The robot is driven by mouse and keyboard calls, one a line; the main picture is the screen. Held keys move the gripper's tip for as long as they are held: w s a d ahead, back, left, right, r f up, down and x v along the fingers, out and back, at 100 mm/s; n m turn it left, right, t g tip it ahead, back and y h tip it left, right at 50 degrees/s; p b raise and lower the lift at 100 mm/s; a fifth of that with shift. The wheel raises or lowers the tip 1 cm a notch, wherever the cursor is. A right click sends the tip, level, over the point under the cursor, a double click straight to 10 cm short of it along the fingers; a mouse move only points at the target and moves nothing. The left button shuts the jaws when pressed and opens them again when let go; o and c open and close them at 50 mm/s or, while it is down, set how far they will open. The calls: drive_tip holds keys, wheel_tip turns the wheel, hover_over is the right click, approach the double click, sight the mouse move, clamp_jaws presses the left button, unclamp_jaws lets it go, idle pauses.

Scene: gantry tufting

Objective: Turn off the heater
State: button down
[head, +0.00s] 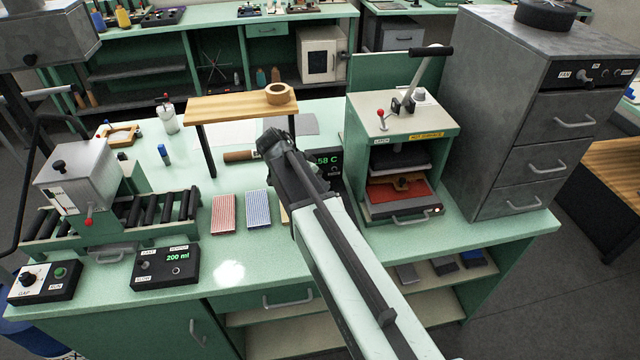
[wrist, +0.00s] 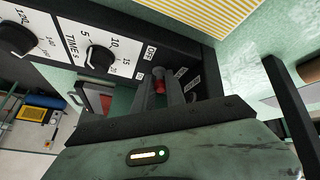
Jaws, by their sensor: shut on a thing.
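The heater's control box (head: 328,163) stands on the green bench and is partly hidden behind my arm in the head view. Its display reads 58 C. In the wrist view the dark control panel (wrist: 196,47) shows a TIME knob (wrist: 100,58) and another knob (wrist: 20,38) with white dial scales. A small red-tipped switch (wrist: 159,80) sits near white labels at the panel's edge. My gripper (wrist: 165,92) is shut on this switch, one finger on each side. In the head view my gripper's fingertips are hidden by my arm.
A press marked hot surface (head: 402,130) stands right of the control box. A wooden shelf (head: 232,106) on black legs carries a tape roll (head: 279,94) at the back. Red and blue striped swatches (head: 223,214) lie left of my arm. A roller machine (head: 80,185) stands at left.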

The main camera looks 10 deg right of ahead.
drive_tip(key=c, duration=1.5)
unclamp_jaws()
drive_tip(key=shift+s, duration=0.1)
drive_tip(key=shift+o, duration=0.2)
drive_tip(key=p+v, duration=0.6)
drive_tip(key=v, duration=0.1)
drive_tip(key=shift+a+r, duration=0.25)
drive_tip(key=shift+d, duration=0.1)
